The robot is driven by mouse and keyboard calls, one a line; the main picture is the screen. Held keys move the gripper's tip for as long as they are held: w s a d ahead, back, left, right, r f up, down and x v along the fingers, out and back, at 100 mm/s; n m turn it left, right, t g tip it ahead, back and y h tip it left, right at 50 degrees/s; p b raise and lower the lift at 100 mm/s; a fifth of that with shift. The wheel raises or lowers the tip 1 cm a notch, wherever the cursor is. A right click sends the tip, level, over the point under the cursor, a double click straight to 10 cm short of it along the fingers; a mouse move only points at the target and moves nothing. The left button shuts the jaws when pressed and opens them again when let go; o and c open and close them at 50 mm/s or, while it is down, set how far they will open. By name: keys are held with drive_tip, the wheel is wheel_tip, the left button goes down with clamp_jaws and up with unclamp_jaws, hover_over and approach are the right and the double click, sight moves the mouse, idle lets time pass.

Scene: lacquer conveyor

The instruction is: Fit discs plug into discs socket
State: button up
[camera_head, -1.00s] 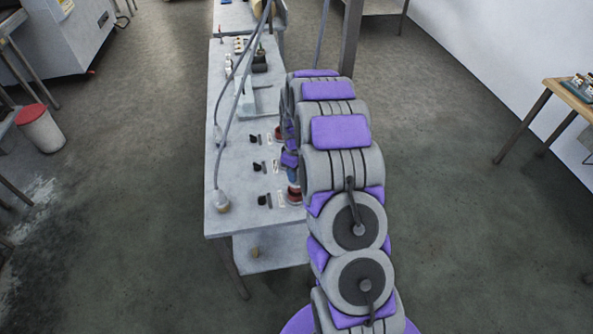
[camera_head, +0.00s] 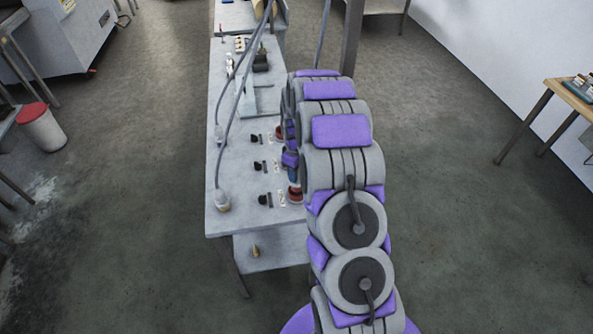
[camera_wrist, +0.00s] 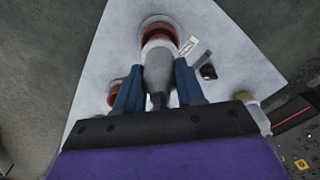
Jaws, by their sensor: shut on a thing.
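The discs plug (camera_wrist: 158,72) is a grey cylindrical body with a darker narrow end towards my wrist. My gripper (camera_wrist: 158,76) has its blue fingers shut on the plug's two sides in the wrist view. A red-rimmed round socket (camera_wrist: 172,23) lies just beyond the plug, and the plug's pale front end overlaps it in the picture. I cannot tell whether the front end is inside the socket or only in front of it. In the head view a red-rimmed socket (camera_head: 295,195) shows at the table's right edge, and my arm largely hides my gripper.
The grey table (camera_head: 225,165) carries several small black parts (camera_head: 265,199) with pale labels. Another red fitting (camera_wrist: 113,95) shows left of my fingers in the wrist view. Grey cables (camera_head: 223,150) hang over the table's left side.

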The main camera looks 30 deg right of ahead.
drive_tip(key=shift+f, duration=1.9)
drive_tip(key=o, duration=1.2)
drive_tip(key=shift+r, duration=0.1)
wheel_tip(320, 180, up, 17)
drive_tip(key=shift+w+r+p, duration=0.1)
drive_tip(key=shift+p, duration=0.35)
drive_tip(key=s+a+r+m+b, duration=0.1)
drive_tip(key=s+a+r, duration=0.4)
drive_tip(key=s, duration=0.4)
drive_tip(key=s+a+r+m+b, duration=0.1)
drive_tip(key=s+a+r, duration=0.2)
drive_tip(key=s+a, duration=0.5)
drive_tip(key=s+a+m, duration=0.1)
drive_tip(key=s, duration=0.6)
drive_tip(key=s+a+f+m+g+b, duration=0.1)
drive_tip(key=s, duration=0.7)
drive_tip(key=s+a+m+b, duration=0.1)
drive_tip(key=s, duration=0.7)
drive_tip(key=shift+a+f+m+g, duration=0.15)
drive_tip(key=shift+a+m+g, duration=0.05)
drive_tip(key=shift+m+g, duration=0.2)
